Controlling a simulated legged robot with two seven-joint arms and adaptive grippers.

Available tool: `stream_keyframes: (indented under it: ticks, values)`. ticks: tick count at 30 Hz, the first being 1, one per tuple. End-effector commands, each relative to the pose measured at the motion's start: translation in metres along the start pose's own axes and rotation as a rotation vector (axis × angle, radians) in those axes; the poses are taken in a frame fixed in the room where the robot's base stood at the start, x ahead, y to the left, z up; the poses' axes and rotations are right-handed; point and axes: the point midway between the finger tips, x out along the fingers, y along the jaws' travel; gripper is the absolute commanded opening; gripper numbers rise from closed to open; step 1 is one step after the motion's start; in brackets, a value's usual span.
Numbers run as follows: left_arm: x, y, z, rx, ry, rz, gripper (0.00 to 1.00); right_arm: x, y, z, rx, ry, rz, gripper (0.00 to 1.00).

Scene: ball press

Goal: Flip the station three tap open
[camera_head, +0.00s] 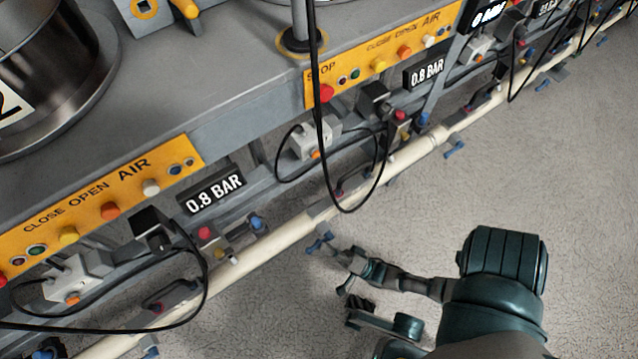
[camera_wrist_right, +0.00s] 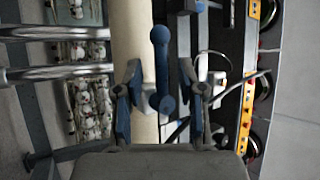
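A blue tap handle (camera_head: 320,243) sits on the cream pipe (camera_head: 270,243) just beyond the fingertips of my right gripper (camera_head: 346,272). In the right wrist view the blue tap handle (camera_wrist_right: 162,68) stands lengthwise, beside the cream pipe (camera_wrist_right: 132,40). My right gripper (camera_wrist_right: 162,100) is open there, with one finger on each side of the handle's lower end. I cannot tell whether a finger touches it. No station number shows near this tap. My left gripper is not in view.
Other blue taps (camera_head: 454,149) sit along the pipe. Above it run yellow button panels (camera_head: 100,205), 0.8 BAR displays (camera_head: 213,190) and looping black cables (camera_head: 322,150). A metal drum (camera_head: 60,60) stands at upper left. The grey floor (camera_head: 540,170) at right is clear.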

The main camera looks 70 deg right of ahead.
Motion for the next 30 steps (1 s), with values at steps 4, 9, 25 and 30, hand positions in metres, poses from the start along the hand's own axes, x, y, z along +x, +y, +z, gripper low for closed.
stream_keyframes:
  ticks: [4, 9, 25, 30]
  values:
    - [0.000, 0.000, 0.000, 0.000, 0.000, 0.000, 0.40, -0.035, 0.002, 0.000, 0.000, -0.004, 0.006, 0.39]
    - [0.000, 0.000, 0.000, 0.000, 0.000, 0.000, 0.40, -0.071, 0.002, 0.000, 0.001, -0.003, 0.006, 0.39]
    - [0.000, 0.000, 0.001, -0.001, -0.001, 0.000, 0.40, -0.100, 0.002, 0.000, 0.001, -0.001, 0.002, 0.39]
    - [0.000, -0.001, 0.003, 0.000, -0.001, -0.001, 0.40, -0.099, 0.002, 0.000, 0.001, -0.001, 0.002, 0.39]
